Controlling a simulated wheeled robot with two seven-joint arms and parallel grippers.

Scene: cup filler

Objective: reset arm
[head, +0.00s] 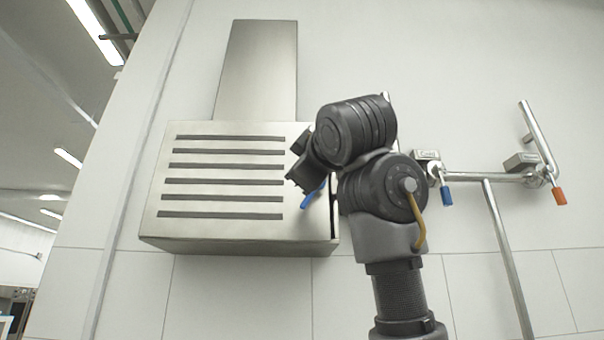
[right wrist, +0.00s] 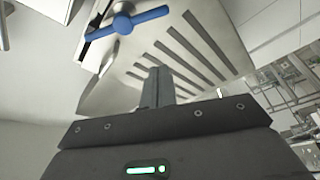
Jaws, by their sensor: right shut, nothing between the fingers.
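My right arm rises from the bottom right in the head view, in front of the wall. My right gripper shows in the right wrist view (right wrist: 160,74) with its fingers together and nothing between them. A blue lever (right wrist: 140,18) sits beyond the fingertips, apart from them, at the side of the slotted metal box (right wrist: 215,85). In the head view the blue lever (head: 313,195) shows at the right side of the metal box (head: 225,228), left of my right wrist. The right fingertips are hard to make out there. My left gripper is not in view.
Metal pipes on the right carry a valve with a blue handle (head: 446,196) and one with an orange handle (head: 559,196). A metal duct (head: 258,70) rises above the box. The wall left and below the box is clear.

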